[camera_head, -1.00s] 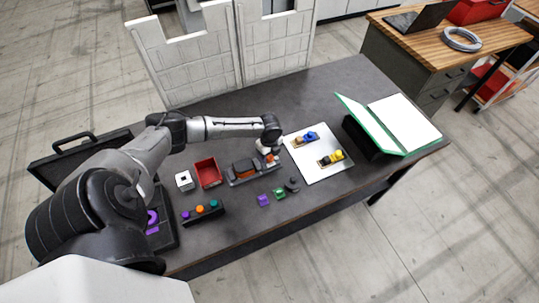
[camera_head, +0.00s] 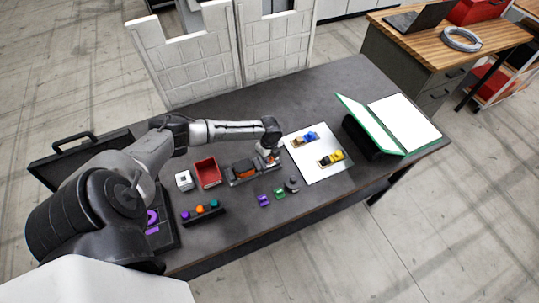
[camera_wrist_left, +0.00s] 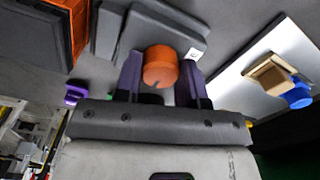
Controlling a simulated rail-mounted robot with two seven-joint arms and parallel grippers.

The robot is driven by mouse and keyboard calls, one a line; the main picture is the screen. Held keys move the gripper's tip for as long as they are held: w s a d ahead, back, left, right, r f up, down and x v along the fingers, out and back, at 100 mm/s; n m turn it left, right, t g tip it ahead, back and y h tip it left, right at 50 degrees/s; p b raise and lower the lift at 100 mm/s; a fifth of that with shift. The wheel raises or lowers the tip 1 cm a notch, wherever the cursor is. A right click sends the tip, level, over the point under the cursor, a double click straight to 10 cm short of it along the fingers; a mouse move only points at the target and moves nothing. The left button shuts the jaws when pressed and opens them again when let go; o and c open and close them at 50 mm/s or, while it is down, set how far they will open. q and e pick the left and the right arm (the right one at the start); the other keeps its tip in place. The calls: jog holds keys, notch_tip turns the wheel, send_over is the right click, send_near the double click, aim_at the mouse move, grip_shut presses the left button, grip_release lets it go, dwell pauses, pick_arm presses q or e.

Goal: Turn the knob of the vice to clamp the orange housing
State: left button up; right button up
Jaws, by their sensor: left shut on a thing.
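The vice (camera_head: 240,181) is a dark grey fixture near the middle of the table, and its grey end block shows in the left wrist view (camera_wrist_left: 125,35). The orange housing (camera_head: 243,169) sits in the vice; its orange edge shows at the upper left of the left wrist view (camera_wrist_left: 80,22). The orange round knob (camera_wrist_left: 160,68) is at the vice's end. My left gripper (camera_wrist_left: 160,75) is shut on the knob, with one dark finger on each side. In the head view my left gripper (camera_head: 269,154) partly hides that end of the vice.
A red bin (camera_head: 208,173) and a white block (camera_head: 184,180) stand left of the vice. A white plate (camera_head: 318,166) with small parts lies to the right. Purple and green pieces (camera_head: 271,196) and a dark rack (camera_head: 203,213) lie in front.

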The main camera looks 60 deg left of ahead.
pick_arm(q)
jog(key=shift+c, duration=0.7)
jog(key=n+p, duration=0.2)
jog(key=n, duration=0.1)
jog(key=shift+r, duration=0.2)
jog(key=n+p, duration=0.4)
jog(key=n, duration=0.1)
jog(key=n+p, duration=0.2)
jog(key=n, duration=0.3)
jog(key=shift+n+p, duration=0.4)
jog(key=n+p, duration=0.1)
jog(key=n, duration=0.2)
jog(key=shift+f+n+p, duration=0.1)
jog(key=shift+n+p, duration=0.2)
jog(key=shift+n, duration=0.4)
